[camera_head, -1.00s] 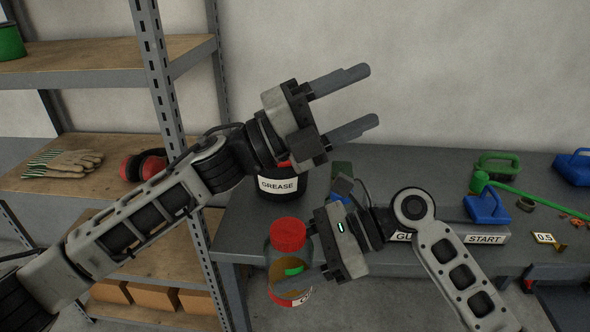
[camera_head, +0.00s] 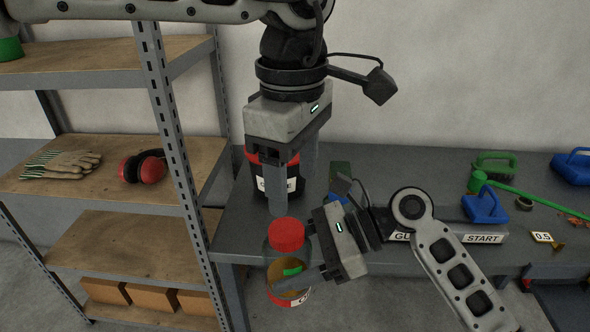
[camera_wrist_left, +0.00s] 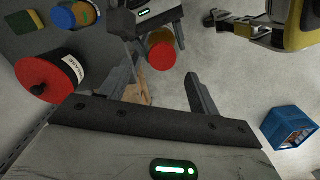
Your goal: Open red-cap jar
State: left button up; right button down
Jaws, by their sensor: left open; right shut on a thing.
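The clear jar with a red cap (camera_head: 287,235) is upright in front of the table's left edge. It has a label and amber and green contents. My right gripper (camera_head: 290,268) is shut on its body from the right, holding it off the table. My left gripper (camera_head: 293,190) is open and empty, pointing down above and slightly behind the cap, apart from it. In the left wrist view the red cap (camera_wrist_left: 161,56) shows just beyond and between the open fingers (camera_wrist_left: 162,78), with the right gripper (camera_wrist_left: 145,16) beside the jar.
A black grease can (camera_head: 262,186) with a red lid stands on the table (camera_head: 350,170), partly hidden behind my left gripper. It also shows in the left wrist view (camera_wrist_left: 64,66). Metal shelving (camera_head: 165,120) with gloves and red earmuffs stands at left. Several tools lie at right.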

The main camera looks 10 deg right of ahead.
aim_at(295, 227)
pick_arm(q)
notch_tip(295, 227, down, 8)
jog(key=shift+r, duration=0.1)
dwell(0.4)
jog(key=c, duration=1)
jog(key=shift+w, duration=0.1)
